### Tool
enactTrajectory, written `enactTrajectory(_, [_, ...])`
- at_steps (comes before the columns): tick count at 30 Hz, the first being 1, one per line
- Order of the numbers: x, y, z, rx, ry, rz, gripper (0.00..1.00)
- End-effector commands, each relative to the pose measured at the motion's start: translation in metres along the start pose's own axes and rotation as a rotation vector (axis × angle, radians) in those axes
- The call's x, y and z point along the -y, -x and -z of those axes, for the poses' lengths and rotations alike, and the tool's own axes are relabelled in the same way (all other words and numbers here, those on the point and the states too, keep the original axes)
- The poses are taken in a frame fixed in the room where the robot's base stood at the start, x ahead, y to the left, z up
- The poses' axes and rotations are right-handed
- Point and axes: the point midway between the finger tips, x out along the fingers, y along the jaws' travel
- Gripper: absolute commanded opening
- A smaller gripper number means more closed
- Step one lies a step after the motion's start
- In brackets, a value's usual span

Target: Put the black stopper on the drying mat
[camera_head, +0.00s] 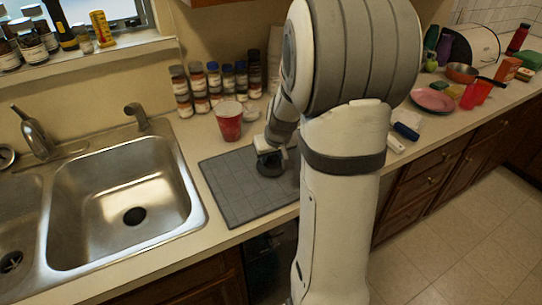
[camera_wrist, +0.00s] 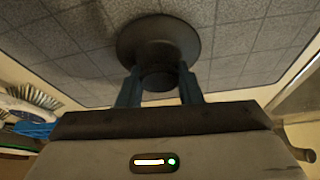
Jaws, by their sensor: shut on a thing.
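The black stopper (camera_wrist: 158,40) is a round dark disc with a narrower knob. In the wrist view, the two fingers of my gripper (camera_wrist: 160,88) are shut on its knob, one on each side. In the head view, the stopper (camera_head: 270,169) shows low at the drying mat, under my gripper (camera_head: 270,157). The grey drying mat (camera_head: 235,200) lies on the counter right of the sink and fills the background in the wrist view. I cannot tell whether the stopper touches the mat or is just above it. My arm hides the mat's right end.
A steel sink (camera_head: 125,205) lies left of the mat. A red cup (camera_head: 229,121) stands behind the mat, with several spice jars (camera_head: 214,82) further back. A pink plate (camera_head: 432,100) and other clutter are on the counter to the right. The mat's front left part is bare.

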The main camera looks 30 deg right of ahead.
Motion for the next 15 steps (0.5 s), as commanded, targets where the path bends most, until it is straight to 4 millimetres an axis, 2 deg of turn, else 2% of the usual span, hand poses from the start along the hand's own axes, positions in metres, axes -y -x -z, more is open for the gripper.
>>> enactTrajectory(11, [-0.0006, -0.005, -0.0018, -0.002, -0.001, -0.001, 0.1])
enactTrajectory(12, [-0.0006, -0.0041, -0.0015, -0.002, -0.001, -0.001, 0.34])
enactTrajectory(15, [-0.0006, -0.0035, -0.0014, -0.001, -0.001, -0.001, 0.42])
